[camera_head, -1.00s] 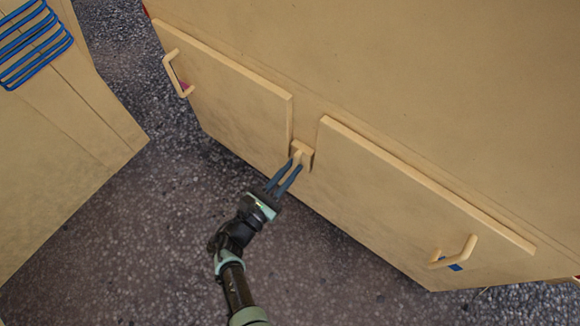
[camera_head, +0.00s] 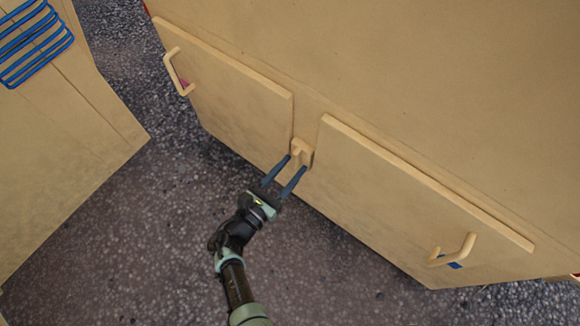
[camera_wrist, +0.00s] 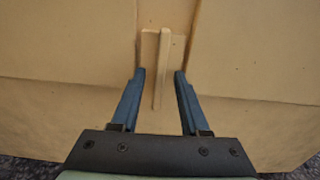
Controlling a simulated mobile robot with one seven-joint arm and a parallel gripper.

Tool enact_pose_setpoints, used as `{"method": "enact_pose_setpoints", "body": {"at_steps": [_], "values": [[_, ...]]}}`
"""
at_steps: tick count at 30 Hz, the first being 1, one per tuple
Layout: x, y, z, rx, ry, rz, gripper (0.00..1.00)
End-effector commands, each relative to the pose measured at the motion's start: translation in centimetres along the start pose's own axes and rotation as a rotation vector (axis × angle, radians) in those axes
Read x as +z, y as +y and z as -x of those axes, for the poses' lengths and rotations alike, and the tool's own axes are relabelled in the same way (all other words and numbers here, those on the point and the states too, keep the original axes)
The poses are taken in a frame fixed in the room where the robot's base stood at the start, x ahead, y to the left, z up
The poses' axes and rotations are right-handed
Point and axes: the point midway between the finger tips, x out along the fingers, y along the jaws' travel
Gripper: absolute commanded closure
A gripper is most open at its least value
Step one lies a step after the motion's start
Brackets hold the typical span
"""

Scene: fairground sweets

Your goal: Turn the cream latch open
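The cream latch (camera_head: 302,152) is a small block with a bar, set on the cream cabinet front between two doors. In the wrist view the latch bar (camera_wrist: 162,68) points nearly straight down, slightly tilted, from its square base. My gripper (camera_head: 295,164) is at the latch with its blue fingers spread. In the wrist view my gripper (camera_wrist: 160,72) has one finger on each side of the bar, with a visible gap on both sides. The fingers hold nothing.
The left door (camera_head: 230,105) has a cream handle (camera_head: 174,72). The right door (camera_head: 410,205) has a similar handle (camera_head: 455,252). Another cream cabinet (camera_head: 60,150) with a blue wire rack (camera_head: 35,45) stands at left. Speckled floor (camera_head: 140,240) between is clear.

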Motion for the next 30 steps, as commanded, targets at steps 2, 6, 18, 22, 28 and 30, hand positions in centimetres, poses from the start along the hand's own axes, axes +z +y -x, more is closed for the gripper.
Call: {"method": "enact_pose_setpoints", "body": {"at_steps": [2,6,18,22,28,30], "values": [[0.0,0.0,0.0,0.0,0.0,-0.001,0.55],[0.1,0.0,-0.1,-0.001,0.0,-0.002,0.55],[0.3,0.2,4.7,0.007,0.0,0.0,0.55],[0.2,0.1,7.7,0.007,0.0,0.0,0.55],[0.1,0.1,11.3,0.006,0.0,0.0,0.55],[0.1,0.1,12.0,0.003,0.0,-0.001,0.55]]}}
